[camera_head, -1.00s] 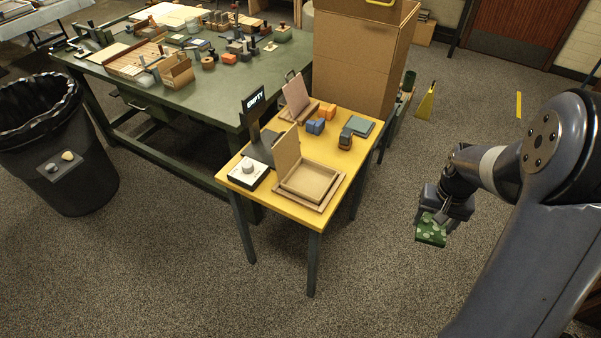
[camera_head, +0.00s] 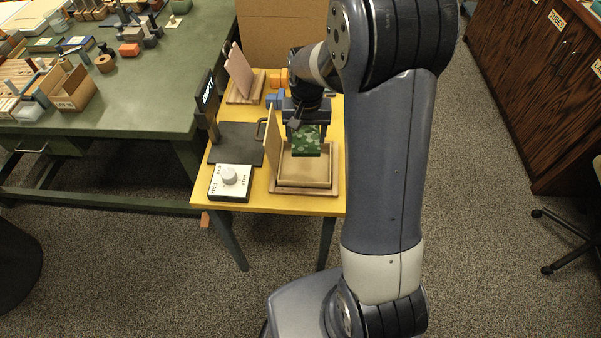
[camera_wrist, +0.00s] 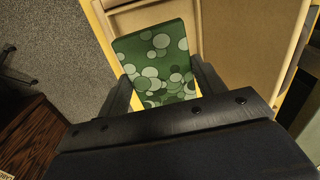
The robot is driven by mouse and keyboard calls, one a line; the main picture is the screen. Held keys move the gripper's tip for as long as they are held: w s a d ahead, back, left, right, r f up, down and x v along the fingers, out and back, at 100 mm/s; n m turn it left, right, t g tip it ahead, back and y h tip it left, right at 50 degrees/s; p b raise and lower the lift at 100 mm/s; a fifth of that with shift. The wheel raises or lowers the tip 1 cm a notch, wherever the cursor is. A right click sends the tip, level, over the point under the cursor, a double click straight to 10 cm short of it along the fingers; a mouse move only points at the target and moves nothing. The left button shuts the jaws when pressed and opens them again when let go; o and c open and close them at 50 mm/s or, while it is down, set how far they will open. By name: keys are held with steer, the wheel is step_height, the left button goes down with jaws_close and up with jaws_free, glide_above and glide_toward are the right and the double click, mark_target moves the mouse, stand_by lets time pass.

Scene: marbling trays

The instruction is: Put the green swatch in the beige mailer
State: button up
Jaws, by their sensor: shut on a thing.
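The green swatch (camera_head: 307,141), dark green with pale round spots, hangs from my gripper (camera_head: 305,127). In the wrist view the swatch (camera_wrist: 156,62) is between the two dark fingers of my gripper (camera_wrist: 165,88), which is shut on it. The beige mailer (camera_head: 304,184) is an open shallow box on the yellow table, its lid (camera_head: 272,148) standing up at its left. The swatch is over the mailer's back part in the head view; the height between them is hard to tell. Part of the mailer (camera_wrist: 238,40) shows behind the swatch in the wrist view.
On the yellow table (camera_head: 263,194) are a white dial box (camera_head: 230,182), a dark plate (camera_head: 236,143) with an upright sign, a pink-lidded mailer (camera_head: 239,70), and blue and orange blocks. A green workbench (camera_head: 150,112) stands left. My arm hides the table's right side.

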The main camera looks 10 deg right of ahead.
mark_target(305, 167)
steer(key=shift+f+m+b, duration=0.3)
steer(key=shift+f+b, duration=0.1)
steer(key=shift+f, duration=0.2)
step_height(305, 167, down, 10)
steer(key=shift+r, duration=0.25)
steer(key=shift+f, duration=0.2)
steer(key=o, duration=1)
steer(key=shift+r, duration=0.2)
step_height(305, 167, up, 12)
steer(key=shift+r, duration=0.1)
